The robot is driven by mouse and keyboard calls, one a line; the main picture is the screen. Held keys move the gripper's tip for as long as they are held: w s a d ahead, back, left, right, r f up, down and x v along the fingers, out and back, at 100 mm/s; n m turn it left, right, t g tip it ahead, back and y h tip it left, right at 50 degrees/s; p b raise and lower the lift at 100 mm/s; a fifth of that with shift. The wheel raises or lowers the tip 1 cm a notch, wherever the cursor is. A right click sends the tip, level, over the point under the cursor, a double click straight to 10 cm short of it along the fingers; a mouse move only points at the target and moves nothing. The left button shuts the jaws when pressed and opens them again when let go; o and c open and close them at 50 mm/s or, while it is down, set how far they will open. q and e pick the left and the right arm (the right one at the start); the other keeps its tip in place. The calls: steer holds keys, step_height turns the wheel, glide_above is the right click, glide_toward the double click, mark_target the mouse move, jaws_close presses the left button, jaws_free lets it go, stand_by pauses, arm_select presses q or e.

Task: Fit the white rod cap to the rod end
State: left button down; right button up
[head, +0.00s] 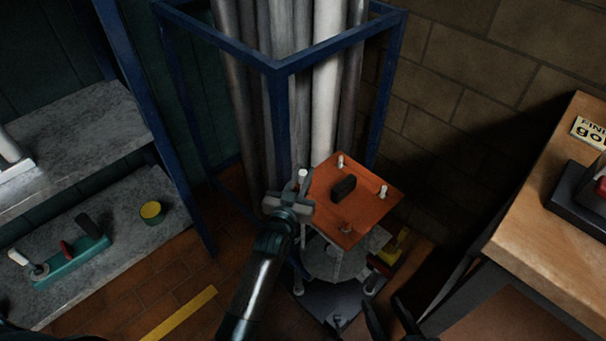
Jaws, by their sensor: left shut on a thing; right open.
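An orange square plate (352,205) with a black handle (343,188) sits on upright rods above a round grey base. My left gripper (300,188) is at the plate's left corner, shut on a small white piece (302,174), which looks like the white rod cap. The gripper hides most of that corner, so I cannot tell whether the cap touches a rod end. My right gripper (391,312) is open and empty at the bottom edge, partly cut off.
A blue frame (280,66) around tall grey pipes stands close behind the plate. Grey shelves (120,215) with a teal tool (72,262) and a yellow tape roll (152,211) are left. A wooden bench (535,240) stands right. A yellow item (397,246) lies beside the base.

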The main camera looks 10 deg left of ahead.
arm_select(q)
steer(key=shift+p, duration=0.55)
arm_select(e)
steer(key=shift+r, duration=0.6)
stand_by(0.4)
arm_select(q)
steer(key=shift+f+b, duration=1.35)
steer(key=shift+f, duration=0.85)
arm_select(e)
steer(key=shift+f, duration=1.35)
arm_select(q)
steer(key=c, duration=1.5)
jaws_free()
arm_select(e)
steer(key=shift+r, duration=0.1)
